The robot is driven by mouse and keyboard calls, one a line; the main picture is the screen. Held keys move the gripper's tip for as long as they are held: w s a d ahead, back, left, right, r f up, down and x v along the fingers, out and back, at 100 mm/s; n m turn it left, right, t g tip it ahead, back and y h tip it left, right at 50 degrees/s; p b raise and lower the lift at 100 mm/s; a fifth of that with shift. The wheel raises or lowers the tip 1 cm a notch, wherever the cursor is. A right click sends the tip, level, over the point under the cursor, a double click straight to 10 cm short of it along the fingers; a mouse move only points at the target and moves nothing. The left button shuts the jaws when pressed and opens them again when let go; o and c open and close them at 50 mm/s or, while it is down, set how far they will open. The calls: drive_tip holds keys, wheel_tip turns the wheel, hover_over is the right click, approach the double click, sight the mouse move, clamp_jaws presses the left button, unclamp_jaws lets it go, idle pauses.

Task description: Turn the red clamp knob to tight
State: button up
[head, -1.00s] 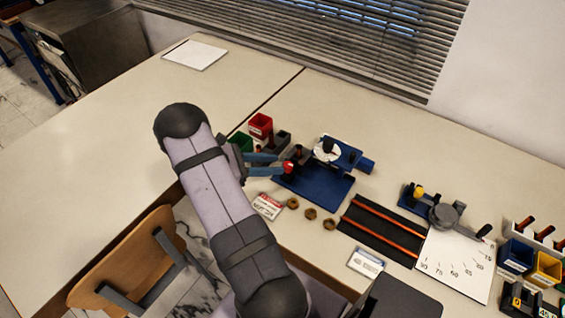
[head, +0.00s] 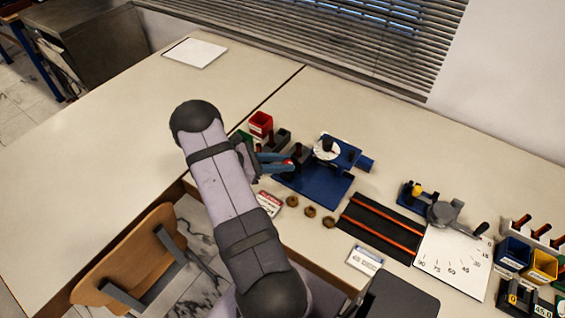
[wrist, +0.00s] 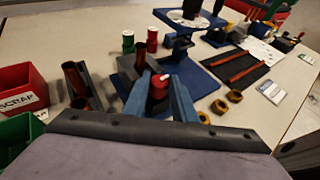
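The red clamp knob (wrist: 159,88) has a white mark on top and stands on the blue fixture. In the wrist view it sits between the two blue fingers of my gripper (wrist: 160,96). Little or no gap shows on either side, and I cannot tell whether both fingers press on it. In the head view the fingers (head: 276,162) reach the knob from the left and hide most of it; a bit of red (head: 289,162) shows at their tips. The blue fixture (head: 318,189) also carries a white dial (head: 326,149) behind the knob.
Red (head: 260,123) and green (wrist: 14,136) bins stand left of the fixture, with dark holders between. Brass nuts (head: 310,211) and a red-and-white card (head: 269,203) lie in front. A black mat with orange rods (head: 383,226) lies right. The left table is mostly clear.

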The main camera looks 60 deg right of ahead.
drive_tip(key=shift+w+d+f+m+g+y+b, duration=0.1)
drive_tip(key=shift+f+m+g+y+b, duration=0.3)
drive_tip(key=shift+b, duration=0.45)
drive_tip(key=shift+r+m+g+y+b, duration=0.3)
drive_tip(key=shift+r+m+g+b, duration=0.1)
drive_tip(key=shift+m+b, duration=0.1)
drive_tip(key=o, duration=0.8)
drive_tip(key=shift+c, duration=0.2)
drive_tip(key=b+v, duration=0.2)
drive_tip(key=v, duration=0.5)
drive_tip(key=shift+w+r, duration=0.1)
drive_tip(key=shift+r, duration=0.05)
